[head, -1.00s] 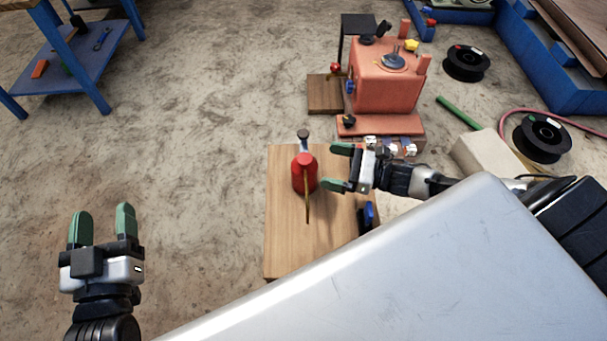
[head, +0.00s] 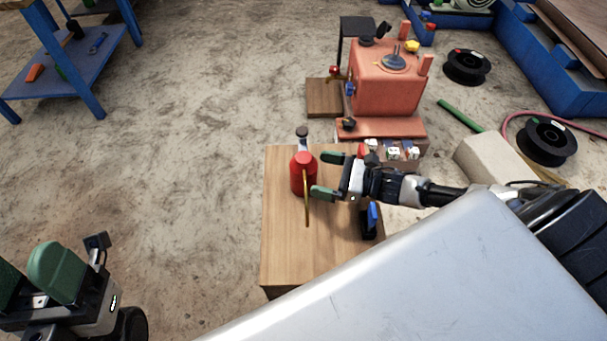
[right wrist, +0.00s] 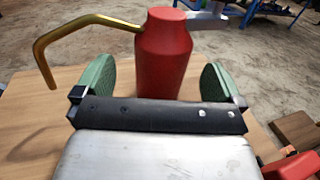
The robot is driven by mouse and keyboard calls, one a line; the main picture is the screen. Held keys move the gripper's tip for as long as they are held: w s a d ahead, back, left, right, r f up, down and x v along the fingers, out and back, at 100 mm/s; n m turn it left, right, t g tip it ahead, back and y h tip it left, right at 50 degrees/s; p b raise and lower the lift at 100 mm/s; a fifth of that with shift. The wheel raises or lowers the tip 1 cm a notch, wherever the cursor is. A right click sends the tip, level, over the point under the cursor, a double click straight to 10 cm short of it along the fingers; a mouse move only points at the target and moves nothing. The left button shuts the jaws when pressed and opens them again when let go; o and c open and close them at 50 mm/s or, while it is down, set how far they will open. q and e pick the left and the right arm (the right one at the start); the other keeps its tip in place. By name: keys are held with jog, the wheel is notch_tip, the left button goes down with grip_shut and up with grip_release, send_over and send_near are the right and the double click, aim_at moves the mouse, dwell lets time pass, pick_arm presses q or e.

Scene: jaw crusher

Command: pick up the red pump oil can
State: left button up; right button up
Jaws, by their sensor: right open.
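The red pump oil can (head: 302,177) stands upright on a small wooden table (head: 281,245) in the head view. It has a brass spout and a dark-tipped lever behind it. My right gripper (head: 322,174) is open, its green fingertips at the can's right side. In the right wrist view the can (right wrist: 164,58) stands between the two spread fingers (right wrist: 158,88), with visible gaps on both sides and its spout bent to the left. My left gripper (head: 28,275) is at the lower left of the head view, over the floor and away from the can, its two green fingers apart.
A blue-handled item (head: 372,218) stands on the table's right side, below my right gripper. A salmon-red jaw crusher (head: 388,88) stands behind the table. A blue shelf table (head: 75,68) is at the far left. The floor left of the wooden table is clear.

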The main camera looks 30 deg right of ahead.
aim_at(308, 170)
jog(key=b+x, duration=0.1)
jog(key=x, duration=0.1)
jog(key=b+x, duration=0.1)
jog(key=x, duration=0.1)
jog(key=shift+w+d+f, duration=0.1)
jog(key=shift+w+f, duration=0.1)
jog(key=shift+f, duration=0.05)
jog(key=shift+w+a+r, duration=0.1)
jog(key=shift+w+a, duration=0.25)
jog(key=shift+a, duration=0.1)
jog(key=c, duration=1.1)
jog(key=shift+c, duration=0.6)
jog(key=shift+r, duration=0.15)
